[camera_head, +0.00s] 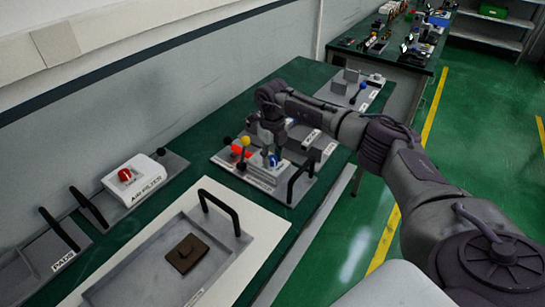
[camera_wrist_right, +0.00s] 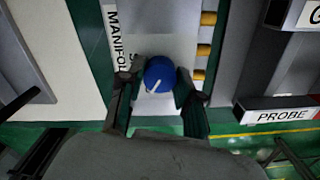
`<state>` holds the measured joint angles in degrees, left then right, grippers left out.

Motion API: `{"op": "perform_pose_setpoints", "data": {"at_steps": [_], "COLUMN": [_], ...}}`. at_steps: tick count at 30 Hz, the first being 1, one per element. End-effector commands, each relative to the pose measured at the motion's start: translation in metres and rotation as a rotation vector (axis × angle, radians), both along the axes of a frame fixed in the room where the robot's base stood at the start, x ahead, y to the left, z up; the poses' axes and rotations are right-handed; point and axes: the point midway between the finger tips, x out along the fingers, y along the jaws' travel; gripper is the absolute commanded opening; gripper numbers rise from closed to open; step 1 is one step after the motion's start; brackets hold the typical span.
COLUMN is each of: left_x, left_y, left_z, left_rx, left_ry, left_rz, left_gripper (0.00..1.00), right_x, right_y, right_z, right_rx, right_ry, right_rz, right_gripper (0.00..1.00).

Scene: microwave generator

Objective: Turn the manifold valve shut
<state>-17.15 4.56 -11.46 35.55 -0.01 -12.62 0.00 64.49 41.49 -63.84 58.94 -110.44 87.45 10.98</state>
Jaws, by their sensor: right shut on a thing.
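The manifold valve is a round blue knob with a white pointer line. In the right wrist view the blue knob (camera_wrist_right: 160,74) sits between my right gripper's fingers (camera_wrist_right: 157,88), next to a white plate lettered MANIFOLD. The pointer line slants down and to the left there. In the head view the blue knob (camera_head: 272,160) shows on the manifold board (camera_head: 262,180), below my right gripper (camera_head: 270,146). The right gripper is shut on the knob. My left gripper is in neither view.
Yellow-brown fittings (camera_wrist_right: 206,50) line the manifold's side. A black handle (camera_head: 300,182) stands at the board's right. A tray (camera_head: 130,290) with a brown block (camera_head: 187,253) lies in front. A PROBE holder (camera_wrist_right: 280,110) is to the right in the wrist view.

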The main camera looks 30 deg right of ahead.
Motion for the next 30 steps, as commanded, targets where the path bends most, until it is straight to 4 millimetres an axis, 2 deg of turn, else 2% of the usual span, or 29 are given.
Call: {"op": "perform_pose_setpoints", "data": {"at_steps": [21,30], "left_x": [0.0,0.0], "left_y": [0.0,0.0], "left_z": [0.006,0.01], "left_rx": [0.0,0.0], "left_ry": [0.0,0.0], "left_rz": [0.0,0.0], "left_gripper": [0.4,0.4], "right_x": [0.0,0.001], "right_y": [0.0,0.0], "right_z": [0.001,0.001], "right_rx": [0.0,0.001], "right_ry": [-0.001,-0.001], "right_rz": [-0.677,-0.903], "right_gripper": [0.0,0.0]}}
